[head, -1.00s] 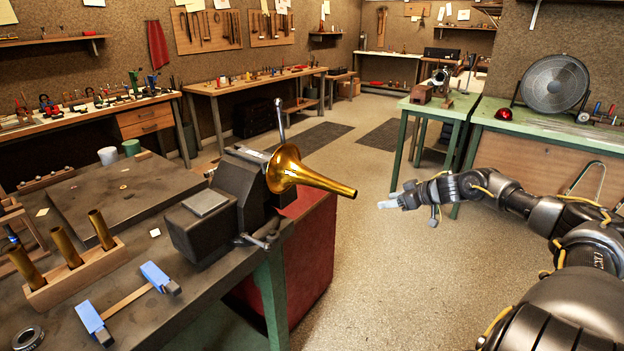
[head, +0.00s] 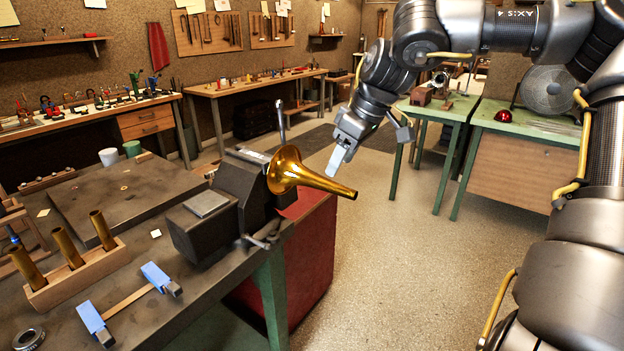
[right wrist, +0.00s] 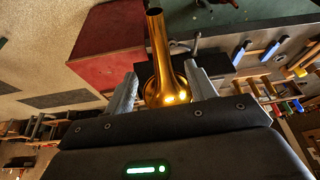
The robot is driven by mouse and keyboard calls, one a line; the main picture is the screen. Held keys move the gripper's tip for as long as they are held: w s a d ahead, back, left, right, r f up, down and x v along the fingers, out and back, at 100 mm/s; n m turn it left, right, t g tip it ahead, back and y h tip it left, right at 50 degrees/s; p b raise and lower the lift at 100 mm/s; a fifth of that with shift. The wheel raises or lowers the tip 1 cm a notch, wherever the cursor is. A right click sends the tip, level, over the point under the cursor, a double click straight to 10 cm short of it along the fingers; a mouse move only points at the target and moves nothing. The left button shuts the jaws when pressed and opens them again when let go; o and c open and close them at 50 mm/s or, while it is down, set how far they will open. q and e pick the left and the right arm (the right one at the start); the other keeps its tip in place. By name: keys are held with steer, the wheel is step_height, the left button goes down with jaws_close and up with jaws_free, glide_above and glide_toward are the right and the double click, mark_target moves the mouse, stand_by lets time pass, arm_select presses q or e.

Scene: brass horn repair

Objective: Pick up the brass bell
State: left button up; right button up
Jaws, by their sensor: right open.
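The brass bell (head: 296,174) is a shiny golden flare at the jaws of the dark bench vise (head: 240,185). Its narrow tail points right, out over the table's edge. My right gripper (head: 337,160) is above and behind the bell's tail in the head view, apart from it. In the right wrist view, the bell (right wrist: 165,65) shows between the two open fingers of my right gripper (right wrist: 165,90), with its narrow end pointing up in the picture. Whether the fingers reach around the bell cannot be told. My left gripper is not in view.
A blue-ended bar clamp (head: 125,300) and a wooden block (head: 75,275) with upright brass tubes lie on the near bench. A red cabinet (head: 310,255) stands below the vise. The floor (head: 400,270) to the right is clear.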

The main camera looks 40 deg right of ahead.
mark_target(328, 179)
steer(key=x, duration=0.3)
steer(key=shift+w+f, duration=0.25)
steer(key=shift+f, duration=0.05)
steer(key=shift+a+f+p, duration=0.1)
steer(key=shift+f+p, duration=0.1)
steer(key=shift+p, duration=0.1)
steer(key=x, duration=0.2)
steer(key=p+x, duration=0.1)
steer(key=shift+w+a+f, duration=0.2)
steer(key=shift+w, duration=0.2)
steer(key=shift+w+f, duration=0.15)
steer(key=shift+f, duration=0.35)
steer(key=c, duration=0.4)
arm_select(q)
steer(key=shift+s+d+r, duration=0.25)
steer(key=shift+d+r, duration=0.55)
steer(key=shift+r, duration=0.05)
arm_select(e)
steer(key=c, duration=0.8)
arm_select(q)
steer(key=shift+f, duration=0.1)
